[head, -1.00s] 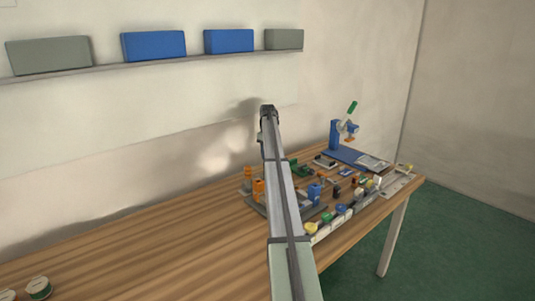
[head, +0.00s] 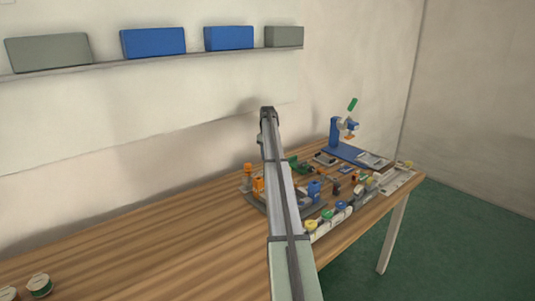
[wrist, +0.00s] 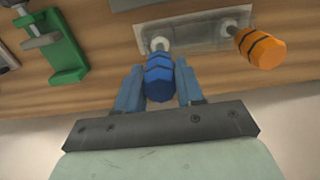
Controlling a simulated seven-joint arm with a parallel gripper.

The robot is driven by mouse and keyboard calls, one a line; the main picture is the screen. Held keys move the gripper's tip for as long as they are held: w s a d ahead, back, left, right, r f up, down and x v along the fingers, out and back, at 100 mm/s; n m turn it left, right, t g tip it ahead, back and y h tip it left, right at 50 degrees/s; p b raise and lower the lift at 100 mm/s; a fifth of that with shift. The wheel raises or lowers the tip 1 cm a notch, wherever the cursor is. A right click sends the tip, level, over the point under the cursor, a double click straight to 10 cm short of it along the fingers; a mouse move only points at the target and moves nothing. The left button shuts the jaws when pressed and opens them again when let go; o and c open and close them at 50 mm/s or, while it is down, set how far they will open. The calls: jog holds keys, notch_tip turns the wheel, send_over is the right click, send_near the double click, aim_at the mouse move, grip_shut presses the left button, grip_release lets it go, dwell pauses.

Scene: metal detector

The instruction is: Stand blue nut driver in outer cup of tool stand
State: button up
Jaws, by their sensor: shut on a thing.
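The blue nut driver (wrist: 159,80) is between the two fingers of my gripper (wrist: 158,72) in the wrist view, and the gripper is shut on its handle. Its far end points at a pale round cup (wrist: 160,44) at the left end of the grey tool stand (wrist: 197,36). I cannot tell whether the tip is inside that cup or just above it. An orange driver (wrist: 260,47) is at the stand's right end. In the head view my arm hides the gripper and the blue driver.
A green clamp-like tool (wrist: 60,45) is left of the stand in the wrist view. In the head view, small parts and a blue press-like fixture (head: 337,135) crowd the bench's right side. The left bench (head: 150,245) is mostly clear, with two small spools (head: 39,285) at its corner.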

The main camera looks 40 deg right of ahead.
jog(key=shift+f, duration=1.4)
dwell(0.5)
jog(key=o, duration=1.3)
jog(key=shift+o, duration=0.2)
jog(key=shift+r, duration=0.2)
jog(key=shift+r, duration=3.6)
